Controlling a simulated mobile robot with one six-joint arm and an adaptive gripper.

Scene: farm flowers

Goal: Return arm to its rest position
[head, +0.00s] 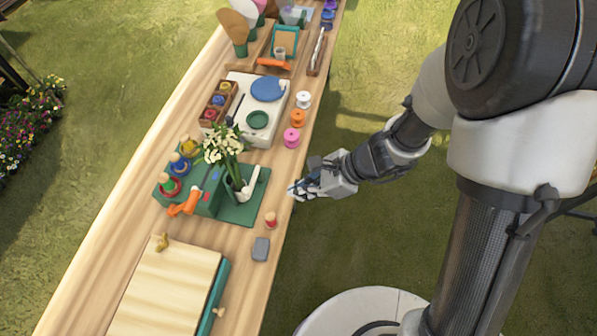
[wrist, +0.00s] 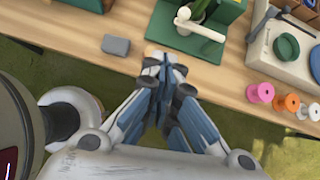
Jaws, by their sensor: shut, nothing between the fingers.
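My gripper (head: 296,188) is at the right edge of the long wooden table (head: 120,215) in the head view, level with the green flower stand. In the wrist view my gripper (wrist: 165,62) has its fingertips together over the table's near edge, with nothing between them. My arm reaches in from the right in the head view, bent at the elbow.
Near my gripper are a green stand (head: 244,211) with white flowers (head: 222,143), a grey block (head: 261,249) and a small red-topped peg (head: 271,220). Pink (head: 292,138), orange (head: 298,118) and white (head: 303,99) spools line the edge.

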